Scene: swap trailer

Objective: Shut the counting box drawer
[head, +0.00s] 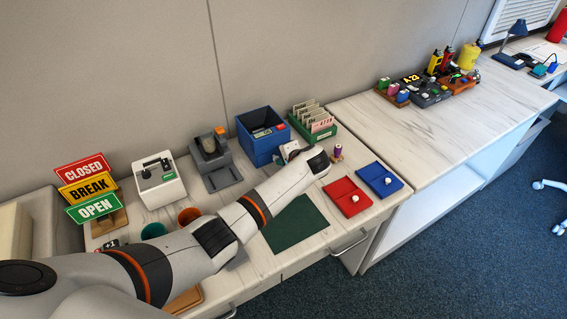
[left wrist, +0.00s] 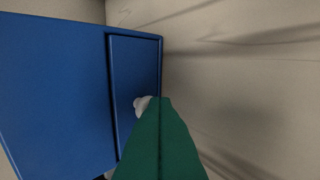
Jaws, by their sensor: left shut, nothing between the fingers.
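The counting box is the blue box (head: 258,148) at the back of the counter in the head view. In the left wrist view its blue side (left wrist: 55,90) fills the left, and the drawer front (left wrist: 135,75) with a white knob (left wrist: 142,104) is beside it, past a dark gap. I cannot tell how far out the drawer is. My left gripper (head: 289,150) is at the right front of the box. Its shut, empty fingers appear as a green wedge (left wrist: 159,102) overlapping the knob; contact is unclear. My right gripper is out of view.
A green card file (head: 326,133) stands right of the box and a grey device (head: 212,165) left of it. A purple spool (head: 337,152), a red tray (head: 340,190) and a blue tray (head: 385,187) lie right of my arm. A green mat (head: 295,228) is in front.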

